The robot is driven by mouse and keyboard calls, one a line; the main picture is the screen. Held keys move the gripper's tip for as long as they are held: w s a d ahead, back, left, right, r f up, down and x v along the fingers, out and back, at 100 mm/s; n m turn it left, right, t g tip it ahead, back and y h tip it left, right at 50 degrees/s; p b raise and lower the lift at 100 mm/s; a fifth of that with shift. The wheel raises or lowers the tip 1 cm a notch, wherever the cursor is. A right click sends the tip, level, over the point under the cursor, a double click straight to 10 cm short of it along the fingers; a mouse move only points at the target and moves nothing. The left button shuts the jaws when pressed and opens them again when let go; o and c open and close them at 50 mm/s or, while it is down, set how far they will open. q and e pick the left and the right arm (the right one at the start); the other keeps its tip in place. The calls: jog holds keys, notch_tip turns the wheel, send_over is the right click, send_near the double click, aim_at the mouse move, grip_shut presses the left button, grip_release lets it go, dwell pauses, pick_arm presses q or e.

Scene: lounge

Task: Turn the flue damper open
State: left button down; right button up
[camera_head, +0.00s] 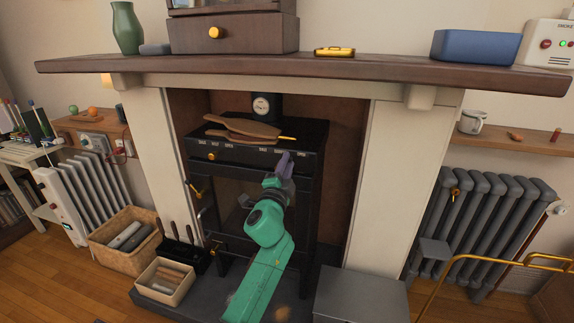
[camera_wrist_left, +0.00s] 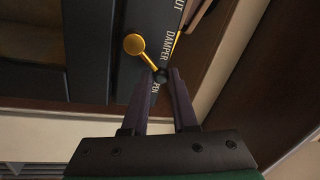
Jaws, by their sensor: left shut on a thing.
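The black stove (camera_head: 222,149) stands in the fireplace, with white labels along its front upper edge. My left gripper (camera_head: 284,160) is at the right part of that edge and hides the damper lever there in the head view. In the left wrist view, the flue damper lever (camera_wrist_left: 148,61) runs from a round brass hub to a small dark knob. My left gripper (camera_wrist_left: 161,75) is shut on the knob end. The lever's knob lies beside the partly hidden "OPEN" label, with "DAMPER" and the end of "SHUT" farther up. My right gripper is not in view.
Wooden bellows (camera_head: 242,127) lie on the stove top, close to my left gripper. The dark mantel shelf (camera_head: 300,68) overhangs the stove. A grey box (camera_head: 360,297) stands on the hearth at right. A wicker basket (camera_head: 112,251) and a log box (camera_head: 156,287) stand at left.

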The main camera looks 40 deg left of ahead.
pick_arm(q)
jog(key=shift+a+r, duration=0.1)
jog(key=shift+a, duration=0.05)
jog(key=c, duration=0.7)
grip_release()
jog(key=b+v, duration=0.1)
jog(key=v, duration=1.3)
jog(key=shift+s+f+b, duration=0.2)
jog(key=shift+s+b, duration=0.05)
jog(key=shift+b, duration=0.05)
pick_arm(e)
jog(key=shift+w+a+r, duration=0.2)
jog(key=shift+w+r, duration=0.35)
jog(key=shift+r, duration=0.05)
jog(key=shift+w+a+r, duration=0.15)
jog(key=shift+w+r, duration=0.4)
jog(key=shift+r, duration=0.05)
